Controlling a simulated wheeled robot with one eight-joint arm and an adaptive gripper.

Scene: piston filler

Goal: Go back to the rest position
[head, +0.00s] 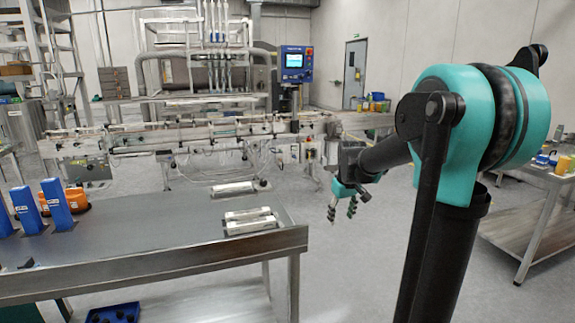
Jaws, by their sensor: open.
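My gripper (343,207) is in the head view, right of the middle, at the end of my teal and black arm. Its fingers point down and are apart, with nothing between them. It hangs over open floor, to the right of the near steel table (150,240) and clear of its corner. My arm's large joint and black links fill the right side of the view.
Blue boxes (57,204) and an orange item (77,200) stand on the near table's left. Pale metal parts (250,220) lie near its right edge. Behind is the filling machine with conveyor (200,135) and control screen (294,62). Another table (530,205) stands at right.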

